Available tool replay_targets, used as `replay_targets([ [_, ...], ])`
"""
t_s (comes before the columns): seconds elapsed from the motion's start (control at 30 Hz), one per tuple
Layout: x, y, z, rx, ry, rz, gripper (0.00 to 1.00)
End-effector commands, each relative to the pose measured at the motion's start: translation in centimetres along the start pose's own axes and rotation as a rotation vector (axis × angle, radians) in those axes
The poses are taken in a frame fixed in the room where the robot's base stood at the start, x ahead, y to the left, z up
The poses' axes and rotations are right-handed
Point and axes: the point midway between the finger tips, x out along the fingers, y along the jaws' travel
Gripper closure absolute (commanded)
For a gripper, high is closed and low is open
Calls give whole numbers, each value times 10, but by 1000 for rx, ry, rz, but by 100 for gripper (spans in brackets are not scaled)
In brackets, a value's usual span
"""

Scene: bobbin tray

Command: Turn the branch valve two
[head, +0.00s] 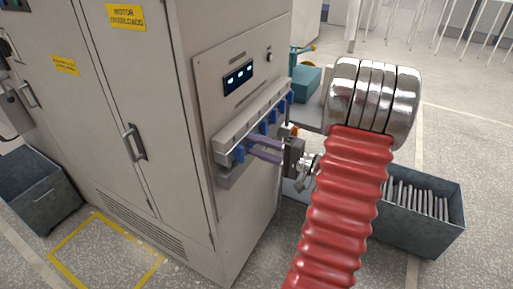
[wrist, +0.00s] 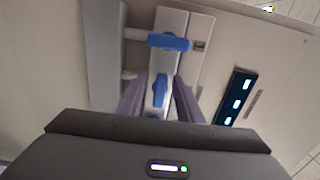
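A pale manifold (head: 250,120) on the side of the grey cabinet carries a row of several blue valve handles, one of them at its near end (head: 239,154). I cannot tell by any label which is branch valve two. My gripper (head: 250,149) reaches in from the right, its purple fingers apart at the manifold's near part. In the wrist view, a blue handle (wrist: 160,90) shows between the two open fingers (wrist: 159,82), lengthwise to them; contact is not visible. Another blue handle (wrist: 170,42) lies crosswise beyond the fingertips.
A panel with a lit display (head: 238,78) is above the manifold, close to the fingers. A grey bin of plates (head: 420,232) stands at right, another bin (head: 42,200) at left. My red ribbed arm hides part of the right side. Floor at front is clear.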

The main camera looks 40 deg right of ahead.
Motion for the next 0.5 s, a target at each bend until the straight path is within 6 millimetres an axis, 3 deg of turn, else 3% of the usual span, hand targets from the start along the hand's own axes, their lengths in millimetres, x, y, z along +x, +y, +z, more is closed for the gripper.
replay_targets([
  [0.27,-7,-1,-1,-2,2,-1,67],
  [0.5,-34,-1,-2,-2,5,-2,67],
])
